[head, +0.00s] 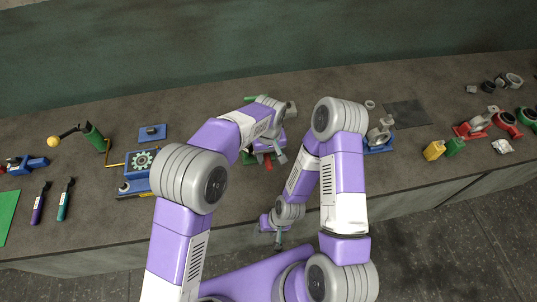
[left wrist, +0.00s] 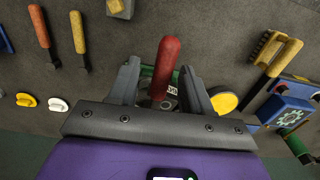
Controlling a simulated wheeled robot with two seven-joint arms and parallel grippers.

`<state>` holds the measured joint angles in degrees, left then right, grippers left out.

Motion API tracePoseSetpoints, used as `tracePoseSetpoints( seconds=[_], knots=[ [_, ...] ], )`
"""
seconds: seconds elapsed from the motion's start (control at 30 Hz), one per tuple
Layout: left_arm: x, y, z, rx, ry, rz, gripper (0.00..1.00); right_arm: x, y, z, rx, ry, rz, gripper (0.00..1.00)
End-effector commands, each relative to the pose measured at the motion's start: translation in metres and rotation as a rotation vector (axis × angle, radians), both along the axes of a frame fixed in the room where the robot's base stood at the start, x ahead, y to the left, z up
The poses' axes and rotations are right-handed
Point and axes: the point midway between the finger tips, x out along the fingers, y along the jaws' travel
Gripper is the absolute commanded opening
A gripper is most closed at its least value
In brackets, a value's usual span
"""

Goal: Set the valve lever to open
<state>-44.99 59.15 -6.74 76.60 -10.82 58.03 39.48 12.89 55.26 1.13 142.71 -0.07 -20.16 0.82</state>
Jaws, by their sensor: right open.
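The valve lever's red handle (left wrist: 165,65) shows in the left wrist view, rising between the two fingers of my left gripper (left wrist: 162,88). A green valve body (left wrist: 148,71) is partly visible behind it, mostly hidden by the fingers. In the head view my left gripper (head: 274,152) is over the middle of the bench, with a bit of red (head: 267,163) and green beside it. Its fingers stand apart on either side of the red handle, with a gap visible. My right gripper (head: 278,232) is open and empty, low in front of the bench edge.
A casting on a blue base (head: 379,135) stands right of my arms. A dark mat (head: 406,113) is bare.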

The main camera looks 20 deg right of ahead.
Motion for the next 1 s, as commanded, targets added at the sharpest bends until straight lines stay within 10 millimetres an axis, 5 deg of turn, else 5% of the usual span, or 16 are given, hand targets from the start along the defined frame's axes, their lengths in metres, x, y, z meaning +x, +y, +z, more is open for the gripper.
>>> tracePoseSetpoints(
  seconds=[0.23,0.63,1.0],
  knots=[
    [0.001,0.0,0.008,0.0,-0.002,-0.001,0.49,0.0,0.0,-0.001,0.0,0.0,0.0,0.52],
    [0.0,0.0,0.068,0.0,-0.001,0.0,0.49,0.0,0.0,-0.002,0.0,0.0,0.0,0.52],
    [0.0,0.0,0.076,0.0,0.001,-0.001,0.49,0.0,0.0,-0.002,0.0,0.0,0.0,0.52]
  ],
)
